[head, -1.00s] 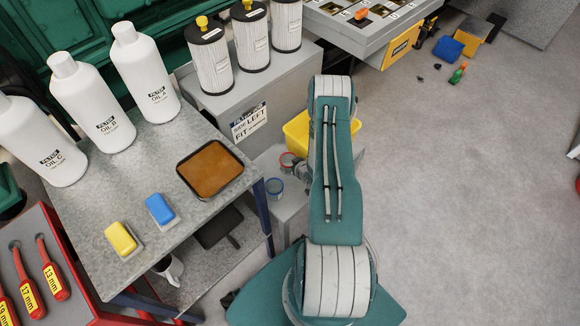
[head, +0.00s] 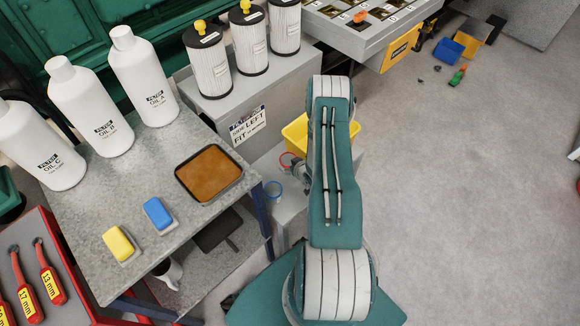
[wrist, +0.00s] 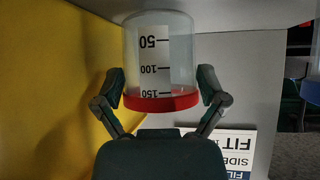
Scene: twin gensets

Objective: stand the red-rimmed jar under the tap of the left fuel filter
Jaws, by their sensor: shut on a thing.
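The red-rimmed jar (wrist: 160,60) is clear, with a white scale strip marked 50, 100 and 150. In the wrist view its red rim (wrist: 161,101) is toward me. My gripper (wrist: 161,88) has one finger on each side of the jar near the rim and is shut on it. Whether the jar touches the surface below is unclear. I cannot make out the left fuel filter's tap.
Oil bottles and a brown tray (head: 209,173) are on the table. Right floor is mostly clear.

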